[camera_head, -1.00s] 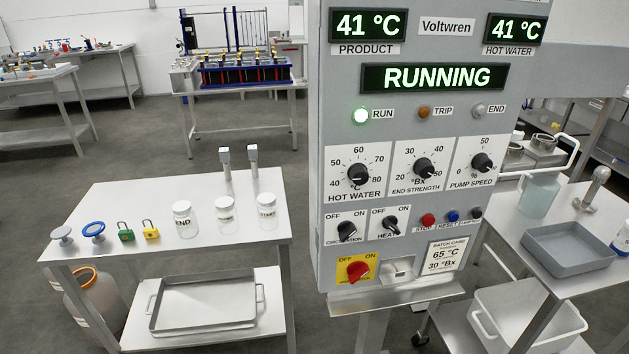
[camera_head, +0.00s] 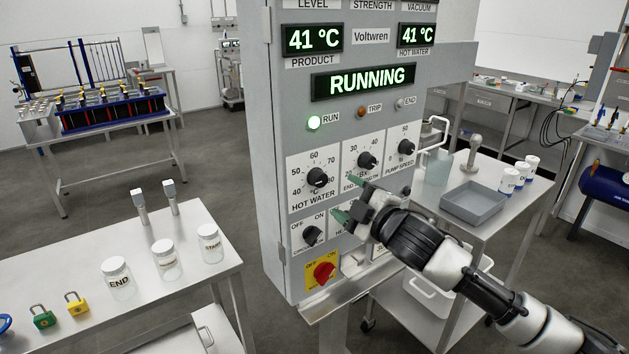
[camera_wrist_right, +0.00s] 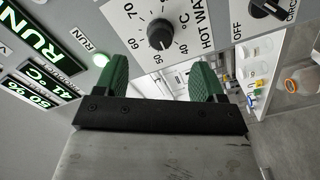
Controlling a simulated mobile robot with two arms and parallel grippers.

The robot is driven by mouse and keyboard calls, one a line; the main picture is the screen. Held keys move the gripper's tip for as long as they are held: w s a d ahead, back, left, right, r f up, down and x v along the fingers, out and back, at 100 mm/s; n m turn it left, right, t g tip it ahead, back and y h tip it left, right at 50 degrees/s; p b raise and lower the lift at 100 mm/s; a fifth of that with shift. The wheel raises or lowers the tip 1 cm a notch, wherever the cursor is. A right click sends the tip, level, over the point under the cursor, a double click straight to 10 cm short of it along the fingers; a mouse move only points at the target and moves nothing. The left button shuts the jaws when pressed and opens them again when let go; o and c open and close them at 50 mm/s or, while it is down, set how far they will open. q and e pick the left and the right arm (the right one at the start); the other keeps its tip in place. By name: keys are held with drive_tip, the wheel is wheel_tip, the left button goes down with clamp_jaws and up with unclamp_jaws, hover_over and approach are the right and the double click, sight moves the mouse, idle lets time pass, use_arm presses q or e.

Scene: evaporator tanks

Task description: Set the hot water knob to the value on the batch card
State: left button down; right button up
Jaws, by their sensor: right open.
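The hot water knob (camera_head: 317,177) is a black knob on the grey control panel (camera_head: 262,120), with a white dial marked in °C. It also shows in the right wrist view (camera_wrist_right: 160,34), just beyond the fingertips. Its pointer looks turned toward the low numbers, but I cannot read the exact value. My right gripper (camera_head: 347,198) is open, with green fingers just right of the knob and apart from it. In the right wrist view the open fingers (camera_wrist_right: 161,72) have nothing between them. The batch card is mostly hidden behind my right gripper. My left gripper is out of view.
The end strength knob (camera_head: 367,160) and pump speed knob (camera_head: 405,146) are to the right. The circulation switch (camera_head: 312,236) and red main switch (camera_head: 324,271) are below. The hot water display (camera_head: 416,36) reads 41 °C. A table with jars (camera_head: 215,290) stands left.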

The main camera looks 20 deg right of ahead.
sight(322, 181)
drive_tip(key=x, duration=0.2)
drive_tip(key=p+x, duration=0.1)
drive_tip(key=x, duration=0.4)
drive_tip(key=shift+a+r+p, duration=0.15)
drive_tip(key=shift+a+p, duration=0.2)
drive_tip(key=shift+p, duration=0.05)
drive_tip(key=shift+x, duration=0.75)
drive_tip(key=shift+d, duration=0.1)
drive_tip(key=c, duration=0.9)
